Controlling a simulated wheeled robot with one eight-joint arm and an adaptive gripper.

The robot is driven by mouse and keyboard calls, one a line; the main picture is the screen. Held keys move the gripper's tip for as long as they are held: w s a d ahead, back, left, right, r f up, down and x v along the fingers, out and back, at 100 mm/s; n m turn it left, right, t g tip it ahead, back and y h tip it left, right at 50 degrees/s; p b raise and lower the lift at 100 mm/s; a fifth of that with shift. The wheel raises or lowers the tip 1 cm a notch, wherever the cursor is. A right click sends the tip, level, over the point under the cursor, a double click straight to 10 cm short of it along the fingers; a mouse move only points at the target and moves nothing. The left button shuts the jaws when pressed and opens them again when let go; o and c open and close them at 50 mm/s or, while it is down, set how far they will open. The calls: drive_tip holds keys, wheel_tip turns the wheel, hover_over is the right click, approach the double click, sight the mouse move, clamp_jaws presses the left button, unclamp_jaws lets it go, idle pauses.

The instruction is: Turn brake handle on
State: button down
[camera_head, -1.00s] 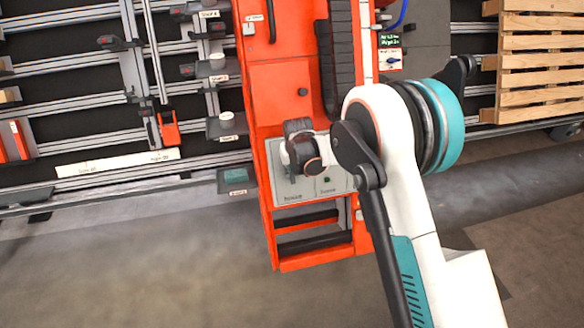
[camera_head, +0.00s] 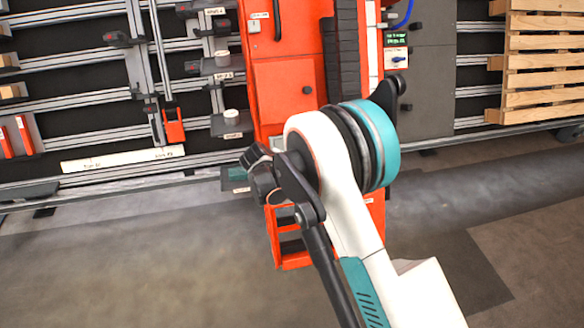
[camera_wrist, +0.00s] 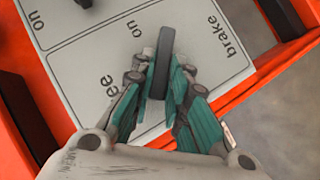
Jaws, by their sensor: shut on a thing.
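The brake handle (camera_wrist: 165,50) is a dark grey bar standing out from a pale panel (camera_wrist: 75,45) in the wrist view. The panel is printed with "brake", "on" and a partly hidden word ending in "ee". My gripper (camera_wrist: 162,78) has its teal-padded fingers on either side of the handle and is shut on it. The handle's base and pointing direction are partly hidden by the fingers. In the head view my arm covers the handle and most of the panel.
The orange gantry column (camera_head: 283,85) stands behind my arm, with a lit display box (camera_head: 396,47) at its right. Rails with grey clamps (camera_head: 228,122) lie to the left. A wooden pallet (camera_head: 545,60) is at the upper right.

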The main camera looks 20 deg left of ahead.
drive_tip(key=n+t, duration=0.1)
drive_tip(key=n, duration=0.1)
drive_tip(key=f+n+t, duration=0.1)
drive_tip(key=shift+s+a+n+t+h, duration=0.15)
drive_tip(key=shift+s+n+t+h, duration=0.15)
drive_tip(key=shift+s+h, duration=0.1)
drive_tip(key=shift+s+f+n+t, duration=0.1)
drive_tip(key=shift+f+n+t, duration=0.05)
drive_tip(key=shift+n+t, duration=0.55)
drive_tip(key=shift+s+f+n+t, duration=0.15)
drive_tip(key=shift+n+t, duration=0.35)
drive_tip(key=shift+n, duration=0.3)
drive_tip(key=shift+w, duration=0.1)
drive_tip(key=c, duration=1.6)
unclamp_jaws()
drive_tip(key=shift+o, duration=0.2)
drive_tip(key=v, duration=1.2)
drive_tip(key=shift+f, duration=0.1)
